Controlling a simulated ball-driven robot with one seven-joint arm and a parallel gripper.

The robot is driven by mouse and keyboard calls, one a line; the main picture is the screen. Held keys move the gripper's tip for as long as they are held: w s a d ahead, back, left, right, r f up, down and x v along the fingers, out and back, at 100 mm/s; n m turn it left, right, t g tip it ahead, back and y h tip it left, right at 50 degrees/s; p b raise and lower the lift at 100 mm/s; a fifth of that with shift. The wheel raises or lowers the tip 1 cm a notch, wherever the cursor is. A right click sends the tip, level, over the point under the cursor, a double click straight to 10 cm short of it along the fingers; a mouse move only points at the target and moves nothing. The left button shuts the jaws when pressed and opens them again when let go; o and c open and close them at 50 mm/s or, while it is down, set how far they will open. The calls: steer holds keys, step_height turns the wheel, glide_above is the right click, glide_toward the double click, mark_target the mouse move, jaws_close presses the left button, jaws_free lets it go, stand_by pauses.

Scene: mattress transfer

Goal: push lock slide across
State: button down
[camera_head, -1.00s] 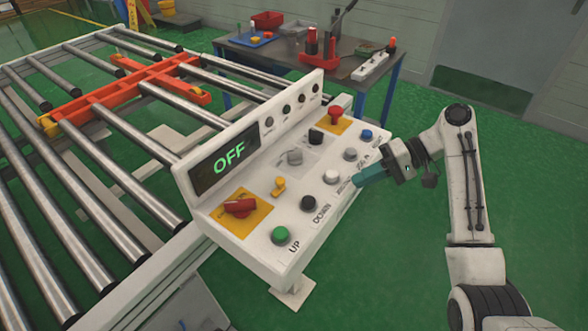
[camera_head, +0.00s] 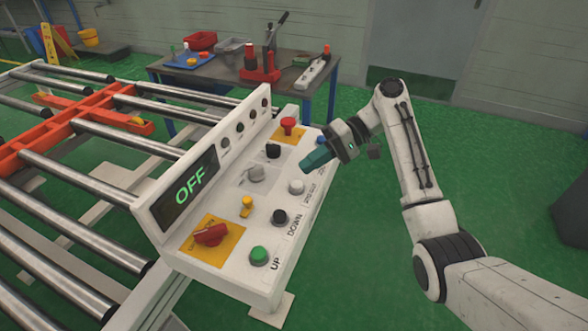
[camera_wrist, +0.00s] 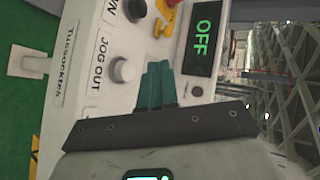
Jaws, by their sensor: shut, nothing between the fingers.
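A white control panel (camera_head: 160,215) stands at the end of the roller conveyor; its display (camera_head: 193,186) reads OFF in green. I cannot tell which part is the lock slide. The panel holds a grey knob (camera_head: 256,173), a small yellow lever (camera_head: 246,206), a black knob (camera_head: 272,151) and a red rotary switch (camera_head: 210,234) on a yellow plate. My gripper (camera_head: 308,166) is shut and empty, its teal fingers at the panel's right side above the button row, hiding part of it. In the wrist view the fingers (camera_wrist: 158,72) point toward the panel near the OFF display; contact is unclear.
The front row has a green UP button (camera_head: 259,255), a black DOWN button (camera_head: 279,217) and a white button (camera_head: 297,187). A red mushroom button (camera_head: 289,124) is at the far end. A worktable (camera_head: 170,72) with tools stands behind.

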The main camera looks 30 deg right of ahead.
steer(key=p, duration=0.2)
glide_toward(246, 206)
steer(key=x, duration=0.4)
steer(key=shift+w+a+r, duration=0.1)
steer(key=shift+a, duration=0.2)
steer(key=s+a+p, duration=0.1)
steer(key=a+p, duration=0.1)
steer(key=p, duration=0.1)
steer(key=shift+s+a+r, duration=0.2)
steer(key=shift+s+r, duration=0.05)
steer(key=shift+s, duration=0.15)
steer(key=shift+s+a+f, duration=0.15)
steer(key=shift+a+f, duration=0.05)
steer(key=shift+a, duration=0.05)
